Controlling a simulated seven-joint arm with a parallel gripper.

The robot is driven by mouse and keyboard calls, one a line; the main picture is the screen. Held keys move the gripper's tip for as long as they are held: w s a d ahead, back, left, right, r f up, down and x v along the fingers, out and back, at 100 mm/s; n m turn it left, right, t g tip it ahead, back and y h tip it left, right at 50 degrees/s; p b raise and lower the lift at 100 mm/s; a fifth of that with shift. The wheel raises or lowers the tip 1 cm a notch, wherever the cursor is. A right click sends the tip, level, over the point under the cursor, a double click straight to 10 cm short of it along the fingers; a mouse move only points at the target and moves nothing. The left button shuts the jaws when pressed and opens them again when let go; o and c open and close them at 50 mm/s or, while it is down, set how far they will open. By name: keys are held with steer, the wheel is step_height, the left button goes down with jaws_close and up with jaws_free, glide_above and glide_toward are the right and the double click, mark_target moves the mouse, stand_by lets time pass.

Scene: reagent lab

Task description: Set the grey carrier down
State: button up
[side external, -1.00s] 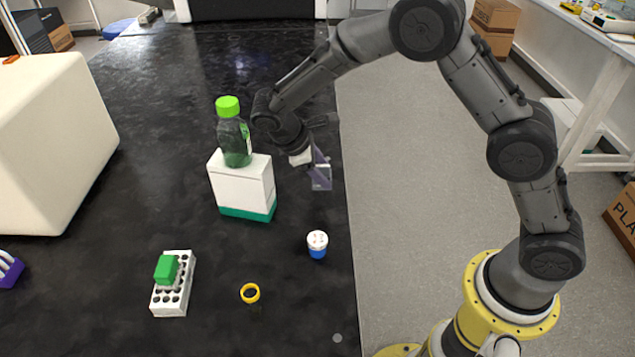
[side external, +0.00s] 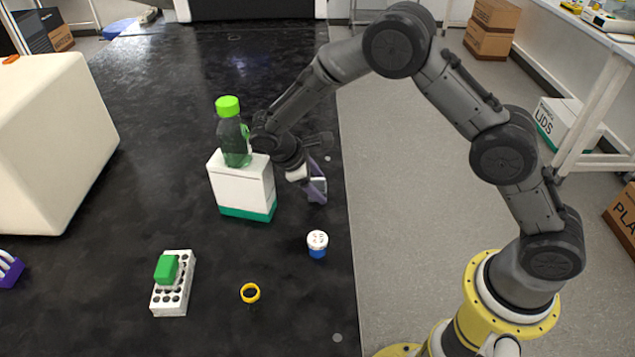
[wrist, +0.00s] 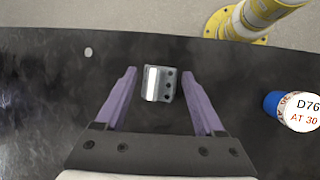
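The grey carrier (wrist: 167,84) is a small block with a pale strip on its left and dark holes on its right. In the wrist view it lies between the purple fingers of my gripper (wrist: 159,73), with dark bench showing on both sides of it. My gripper is open and the fingers look apart from the carrier. In the side view my gripper (side external: 316,188) is low over the bench near its right edge, right of a white box. There the fingers mostly hide the carrier, and I cannot tell its exact height.
A white box with a green base (side external: 240,188) carries a green-capped bottle (side external: 235,140) close left of my gripper. A white-topped blue vial (side external: 317,244) stands in front, also in the wrist view (wrist: 297,108). A yellow ring (side external: 250,293) and white rack (side external: 170,300) lie nearer. The bench edge is close.

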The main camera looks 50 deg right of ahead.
steer(key=shift+o, duration=0.7)
steer(key=shift+r, duration=0.2)
steer(key=v, duration=1.2)
steer(key=s+d+r+m+t+y, duration=0.1)
steer(key=s+d+r+m+y, duration=0.1)
steer(key=s+d+r, duration=0.5)
steer(key=s+d+r+m+t+y, duration=0.1)
steer(key=s+r+m+t+y, duration=0.1)
steer(key=s, duration=0.9)
steer(key=s+d+r+m+t+y, duration=0.1)
steer(key=s+m, duration=0.4)
steer(key=s, duration=0.6)
steer(key=d+r+t, duration=0.1)
steer(key=t, duration=0.1)
steer(key=shift+r+t+y, duration=0.2)
steer(key=shift+t+y, duration=0.2)
